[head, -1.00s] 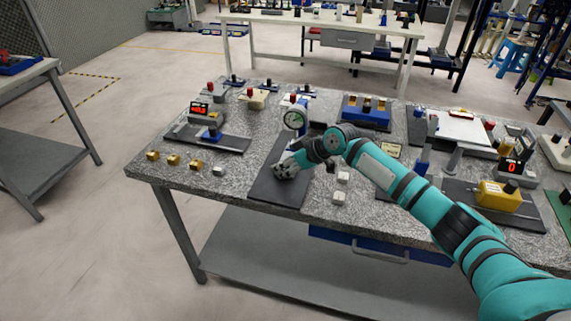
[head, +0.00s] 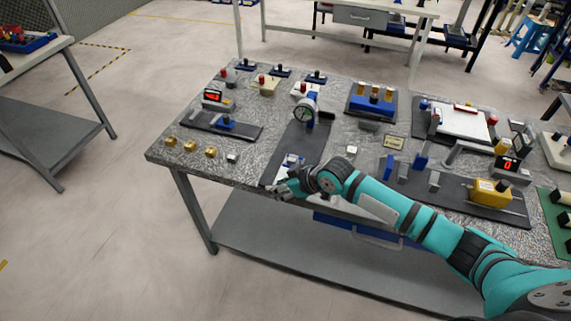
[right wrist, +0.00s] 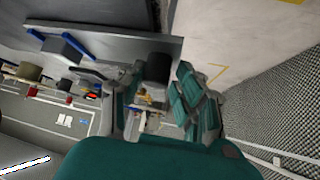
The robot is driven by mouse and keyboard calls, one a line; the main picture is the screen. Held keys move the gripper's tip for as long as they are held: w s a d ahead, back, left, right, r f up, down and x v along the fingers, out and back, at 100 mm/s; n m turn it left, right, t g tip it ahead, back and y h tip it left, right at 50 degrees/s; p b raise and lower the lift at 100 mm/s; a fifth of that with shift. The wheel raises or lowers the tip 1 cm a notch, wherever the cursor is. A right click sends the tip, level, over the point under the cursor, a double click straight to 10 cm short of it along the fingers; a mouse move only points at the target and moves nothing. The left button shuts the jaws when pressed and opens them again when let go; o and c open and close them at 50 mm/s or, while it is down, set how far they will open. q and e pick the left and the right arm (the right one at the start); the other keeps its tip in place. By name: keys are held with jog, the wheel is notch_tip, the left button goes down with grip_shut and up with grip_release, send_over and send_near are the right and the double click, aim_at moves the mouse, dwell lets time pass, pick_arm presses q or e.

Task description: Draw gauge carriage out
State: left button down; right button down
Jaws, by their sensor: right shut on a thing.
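The dial gauge (head: 304,113) stands upright on a blue post at the far end of a long dark base plate (head: 300,142). The blue-and-white carriage (head: 290,165) is at the plate's near end, by the table's front edge, well apart from the gauge. My right gripper (head: 283,187) is at the carriage's near side, over the front edge, and partly hides it. In the right wrist view, my right gripper (right wrist: 158,78) is shut with a dark knob (right wrist: 158,66) between its fingers. My left gripper is in neither view.
A white block (head: 351,150) stands to the right of the plate. Several brass blocks (head: 190,146) line the table's left front edge. A yellow box (head: 487,192) is at right. Open floor lies before the table.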

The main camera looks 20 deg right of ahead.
jog(key=shift+s, duration=0.15)
jog(key=c, duration=1.1)
grip_release()
jog(key=v, duration=1.2)
jog(key=shift+s, duration=0.1)
